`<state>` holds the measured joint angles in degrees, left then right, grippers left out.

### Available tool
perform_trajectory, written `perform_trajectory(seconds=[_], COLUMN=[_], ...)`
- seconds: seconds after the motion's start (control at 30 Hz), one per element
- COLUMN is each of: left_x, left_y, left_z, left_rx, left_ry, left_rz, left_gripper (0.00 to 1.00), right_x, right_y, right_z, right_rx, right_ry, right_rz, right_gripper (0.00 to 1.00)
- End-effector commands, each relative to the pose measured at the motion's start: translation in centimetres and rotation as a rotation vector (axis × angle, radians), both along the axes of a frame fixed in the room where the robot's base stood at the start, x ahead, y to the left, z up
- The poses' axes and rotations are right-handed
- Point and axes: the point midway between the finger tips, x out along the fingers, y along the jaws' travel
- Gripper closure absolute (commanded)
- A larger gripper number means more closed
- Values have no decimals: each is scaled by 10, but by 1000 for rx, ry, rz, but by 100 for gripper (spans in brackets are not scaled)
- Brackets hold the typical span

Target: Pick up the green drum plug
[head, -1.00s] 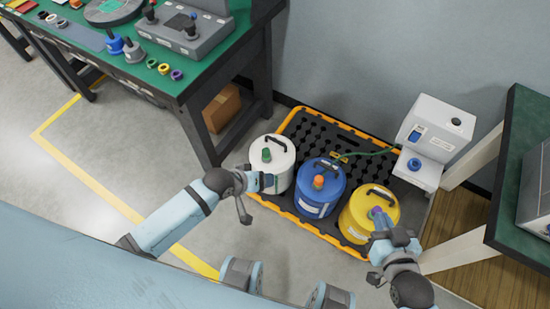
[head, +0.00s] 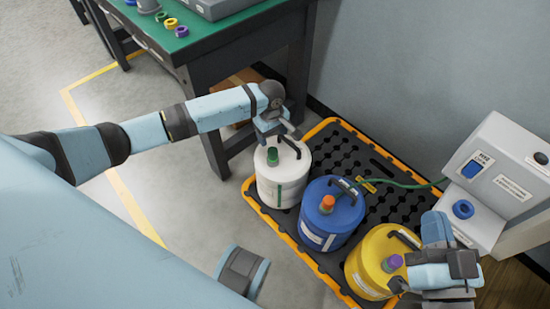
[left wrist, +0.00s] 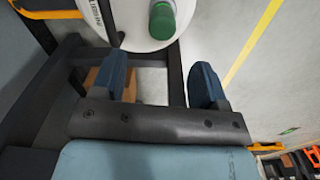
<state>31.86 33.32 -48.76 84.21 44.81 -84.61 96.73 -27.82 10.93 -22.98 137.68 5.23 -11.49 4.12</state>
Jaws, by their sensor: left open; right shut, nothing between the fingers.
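The green drum plug (head: 272,156) sits upright on top of the white drum (head: 284,186), near its front left side. In the left wrist view the green plug (left wrist: 162,20) is at the top centre, beyond my fingertips. My left gripper (head: 282,134) is open and empty, above the back edge of the white drum, behind the plug. In the left wrist view the fingers of my left gripper (left wrist: 160,82) are spread apart, with nothing between them. My right gripper (head: 405,275) is shut and empty, beside the yellow drum (head: 375,250) near its purple plug (head: 392,263).
A blue drum (head: 325,222) with an orange plug (head: 327,203) stands between the white and yellow drums. All three stand on a black pallet with an orange rim (head: 330,122). A grey machine (head: 500,165) is at the right. A green-topped bench (head: 215,35) stands behind left.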

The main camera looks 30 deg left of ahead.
Motion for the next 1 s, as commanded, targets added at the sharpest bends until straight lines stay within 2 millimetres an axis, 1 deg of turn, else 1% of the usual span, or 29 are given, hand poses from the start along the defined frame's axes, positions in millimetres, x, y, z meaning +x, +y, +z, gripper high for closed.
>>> perform_trajectory(seconds=[0.03, 0.13, 0.2, 0.43, 0.6, 0.7, 0.83, 1.0], left_x=[0, 1, 1, 1, -3, -4, -3, -3], left_y=[0, -1, -1, -1, -3, -4, -4, -4], left_z=[-16, -35, -45, -61, -88, -100, -108, -107], left_rx=[0, 0, 0, 0, -1, -1, -1, -1], left_ry=[1, 0, 0, -3, -3, -2, -4, -3], left_rz=[0, -1, -1, -2, -2, -2, -3, -2], left_gripper=[32, 32, 32, 32, 32, 32, 32, 32], right_x=[-1, -3, -2, -1, 1, 2, 1, 1], right_y=[2, 6, 6, 7, 9, 10, 11, 11], right_z=[3, 15, 5, -6, -34, -44, -50, -50], right_rx=[21, 59, 44, 27, -7, -26, -39, -40], right_ry=[-34, -88, -56, -18, 49, 85, 111, 116], right_rz=[9, 25, 28, 37, 58, 70, 78, 79], right_gripper=[100, 100, 100, 100, 100, 100, 100, 100])
